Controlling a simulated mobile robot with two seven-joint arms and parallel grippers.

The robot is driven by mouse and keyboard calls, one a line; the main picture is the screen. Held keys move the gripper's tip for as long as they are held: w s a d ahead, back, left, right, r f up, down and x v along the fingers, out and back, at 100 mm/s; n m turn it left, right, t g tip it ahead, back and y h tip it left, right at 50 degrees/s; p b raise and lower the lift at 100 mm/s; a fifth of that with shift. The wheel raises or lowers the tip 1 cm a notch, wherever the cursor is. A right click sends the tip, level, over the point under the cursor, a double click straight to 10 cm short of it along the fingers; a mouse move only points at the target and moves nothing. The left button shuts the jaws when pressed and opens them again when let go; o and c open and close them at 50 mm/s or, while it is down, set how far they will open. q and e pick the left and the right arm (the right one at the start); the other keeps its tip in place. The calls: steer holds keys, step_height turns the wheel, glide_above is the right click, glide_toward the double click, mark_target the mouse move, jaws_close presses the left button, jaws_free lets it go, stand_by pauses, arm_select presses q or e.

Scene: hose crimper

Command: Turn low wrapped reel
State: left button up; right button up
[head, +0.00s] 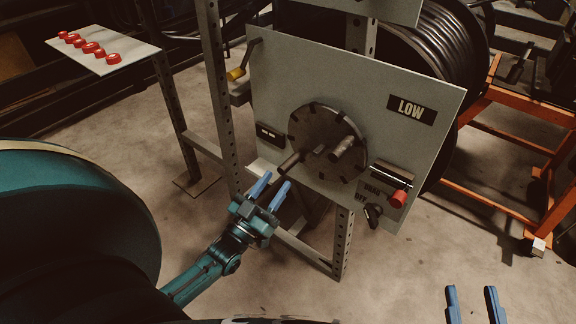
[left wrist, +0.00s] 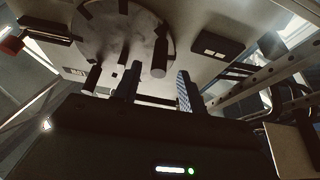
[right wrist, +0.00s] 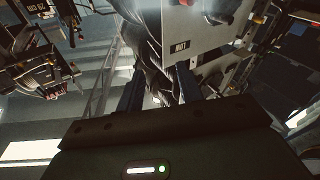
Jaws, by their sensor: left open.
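The grey panel marked LOW (head: 411,109) stands on a metal frame. On its face is a round dark disc (head: 318,130) with notches on its rim and two rod-like pegs sticking out, a left one (head: 289,163) and a right one (head: 342,149). Behind the panel is a reel wrapped in black hose (head: 446,45). My left gripper (head: 278,181) is open and empty, just below and left of the disc. In the left wrist view the disc (left wrist: 122,30) and pegs show beyond its fingers. My right gripper (head: 472,291) is open at the bottom right, away from the panel.
A red-tipped lever (head: 398,198) and a black knob (head: 373,214) are at the panel's lower right. A yellow-ended handle (head: 236,74) is at its upper left. A perforated post (head: 217,90) stands beside it. An orange frame (head: 510,110) is at right. Floor in front is clear.

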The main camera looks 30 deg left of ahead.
mark_target(283, 174)
arm_select(q)
steer(key=x, duration=0.6)
steer(key=shift+w+b, duration=0.2)
steer(key=shift+b, duration=0.2)
jaws_close()
